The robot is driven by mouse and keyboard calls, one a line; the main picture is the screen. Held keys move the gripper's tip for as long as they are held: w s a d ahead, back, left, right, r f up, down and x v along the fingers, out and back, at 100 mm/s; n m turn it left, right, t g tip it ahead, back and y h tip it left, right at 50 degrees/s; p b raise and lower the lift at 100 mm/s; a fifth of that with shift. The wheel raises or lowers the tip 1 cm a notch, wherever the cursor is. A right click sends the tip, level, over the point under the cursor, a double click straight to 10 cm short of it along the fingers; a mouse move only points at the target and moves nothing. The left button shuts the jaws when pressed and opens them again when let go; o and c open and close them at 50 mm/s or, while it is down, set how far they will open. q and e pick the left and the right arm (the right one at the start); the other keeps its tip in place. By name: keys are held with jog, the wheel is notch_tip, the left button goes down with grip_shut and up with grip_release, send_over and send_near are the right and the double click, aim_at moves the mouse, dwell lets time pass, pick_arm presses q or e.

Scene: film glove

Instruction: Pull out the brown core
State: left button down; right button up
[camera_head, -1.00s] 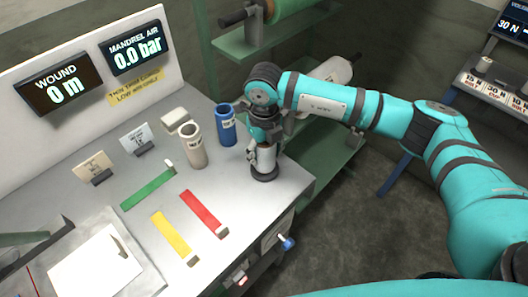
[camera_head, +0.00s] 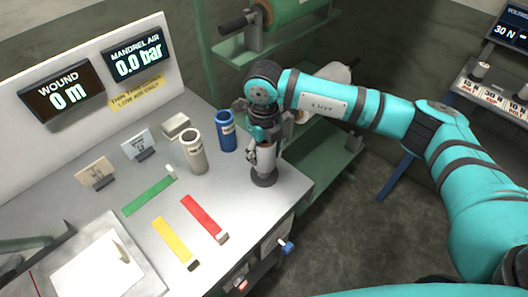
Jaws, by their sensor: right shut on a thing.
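My right gripper (camera_head: 262,154) points down at the back right corner of the bench. It is shut around a pale upright cylinder (camera_head: 265,160), and dark fingers and the wrist hide its upper part. The cylinder stands over a round black base (camera_head: 264,178) on the bench. I cannot tell whether a brown core sits inside this cylinder, as no clearly brown core shows. A blue tube (camera_head: 226,132) and a beige tube (camera_head: 193,152) stand upright to its left, apart from the gripper. My left gripper is out of view.
Green (camera_head: 149,195), red (camera_head: 202,217) and yellow (camera_head: 172,238) strips lie on the bench (camera_head: 245,205). Two small cards and a pale block (camera_head: 175,124) stand behind them. Green shelving (camera_head: 320,168) rises behind my arm. A white sheet (camera_head: 95,266) lies front left.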

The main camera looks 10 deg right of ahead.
jog(key=shift+r+p, duration=2.15)
jog(key=shift+r, duration=2.5)
jog(key=shift+r, duration=0.1)
jog(key=shift+r+p, duration=0.4)
jog(key=shift+r, duration=1)
jog(key=shift+c, duration=0.2)
